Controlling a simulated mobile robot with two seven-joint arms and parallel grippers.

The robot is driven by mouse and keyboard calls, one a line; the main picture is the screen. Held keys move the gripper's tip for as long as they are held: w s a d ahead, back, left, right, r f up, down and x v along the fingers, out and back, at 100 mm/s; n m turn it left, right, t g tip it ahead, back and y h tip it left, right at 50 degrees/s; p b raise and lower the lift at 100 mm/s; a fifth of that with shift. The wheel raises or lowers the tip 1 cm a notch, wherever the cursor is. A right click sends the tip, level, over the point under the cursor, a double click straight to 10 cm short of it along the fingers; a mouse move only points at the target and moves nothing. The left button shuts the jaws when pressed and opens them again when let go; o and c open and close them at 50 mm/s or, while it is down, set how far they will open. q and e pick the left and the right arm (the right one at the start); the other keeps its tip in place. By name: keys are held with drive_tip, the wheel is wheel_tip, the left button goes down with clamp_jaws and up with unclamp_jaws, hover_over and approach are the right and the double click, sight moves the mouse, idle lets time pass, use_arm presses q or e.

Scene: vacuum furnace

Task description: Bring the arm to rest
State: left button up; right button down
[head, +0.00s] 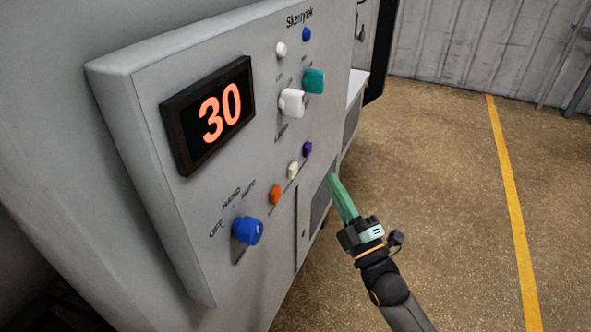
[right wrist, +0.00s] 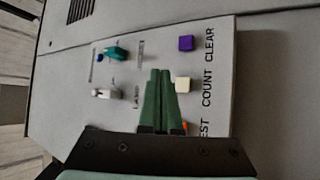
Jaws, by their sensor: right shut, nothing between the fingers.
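My right gripper (head: 333,180) has green fingers and a dark body. It is shut and empty, in front of the lower right part of the grey control panel (head: 150,90). In the head view its fingertips appear just right of the purple button (head: 307,149), with no contact that I can make out. In the right wrist view the closed fingers (right wrist: 159,72) point at the panel and partly cover an orange button at the bottom. My left gripper is in neither view.
The panel carries a display (head: 208,113) reading 30, a blue knob (head: 247,231), a teal knob (head: 313,81), a white knob (head: 291,102), and cream (head: 293,170) and orange (head: 275,194) buttons. Open floor (head: 430,150) with a yellow line (head: 512,200) lies to the right.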

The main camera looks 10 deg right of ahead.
drive_tip(key=shift+f, duration=0.1)
idle(0.3)
drive_tip(key=s+f+m+g+h, duration=0.2)
drive_tip(key=s+f+m+g, duration=0.25)
drive_tip(key=f, duration=0.55)
drive_tip(key=s+f+m+g+h, duration=0.1)
drive_tip(key=s+f+m+g, duration=0.3)
drive_tip(key=f, duration=0.6)
drive_tip(key=s+f+m+g, duration=0.2)
drive_tip(key=s+f+m, duration=0.1)
drive_tip(key=s+f, duration=0.2)
drive_tip(key=s+f+m+g+h, duration=0.1)
drive_tip(key=s+f+m, duration=0.3)
drive_tip(key=s, duration=0.6)
drive_tip(key=shift+f+g, duration=0.75)
drive_tip(key=shift+f, duration=0.05)
